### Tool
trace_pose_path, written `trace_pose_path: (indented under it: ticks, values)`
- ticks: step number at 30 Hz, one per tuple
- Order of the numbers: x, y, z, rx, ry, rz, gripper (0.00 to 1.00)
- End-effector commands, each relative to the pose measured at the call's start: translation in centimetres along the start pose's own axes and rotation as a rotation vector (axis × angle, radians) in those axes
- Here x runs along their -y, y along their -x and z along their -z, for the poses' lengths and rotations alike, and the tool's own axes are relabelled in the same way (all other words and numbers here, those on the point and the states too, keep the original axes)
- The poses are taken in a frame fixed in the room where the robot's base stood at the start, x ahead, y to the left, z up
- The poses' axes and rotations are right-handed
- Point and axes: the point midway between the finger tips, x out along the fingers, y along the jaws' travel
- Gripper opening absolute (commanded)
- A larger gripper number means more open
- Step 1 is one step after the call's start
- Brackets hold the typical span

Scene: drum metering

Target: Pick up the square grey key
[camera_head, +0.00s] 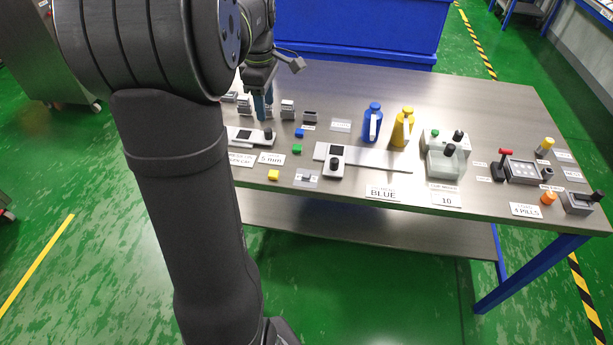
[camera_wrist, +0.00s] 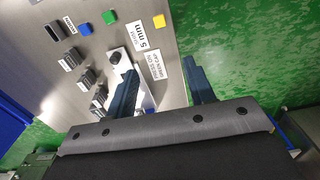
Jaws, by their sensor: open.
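Several small grey blocks, one of them here (camera_head: 288,106), stand at the back left of the steel table (camera_head: 470,92). In the wrist view they form a row at the left, with one grey block (camera_wrist: 69,60) near the upper end. I cannot tell which of them is the square grey key. My gripper (camera_head: 263,106) points down among these blocks, partly hidden behind my arm. In the wrist view my gripper (camera_wrist: 160,70) has its two blue fingers wide apart with nothing held between them. A label plate lies below the gap.
Blue (camera_head: 300,132), green (camera_head: 297,149) and yellow (camera_head: 273,175) cubes lie right of the gripper. A device with a black knob (camera_head: 250,136) sits close by. A blue bottle (camera_head: 372,122) and a yellow bottle (camera_head: 402,127) stand mid-table. Bare table lies behind the bottles.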

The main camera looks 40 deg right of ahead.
Motion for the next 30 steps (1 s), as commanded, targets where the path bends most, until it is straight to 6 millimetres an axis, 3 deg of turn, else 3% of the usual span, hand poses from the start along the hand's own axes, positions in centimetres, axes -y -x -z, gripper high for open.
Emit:
trace_pose_path:
  ticks: [5, 21, 25, 30]
  values:
    - [-0.2, -0.8, -1.2, 0.000, -0.185, 0.002, 0.49]
    - [-0.9, -5.2, -8.1, 0.001, -1.367, 0.002, 0.49]
    - [-0.9, -5.8, -9.0, 0.001, -1.545, 0.001, 0.49]
    - [-0.9, -6.5, -9.5, 0.002, -1.641, 0.001, 0.49]
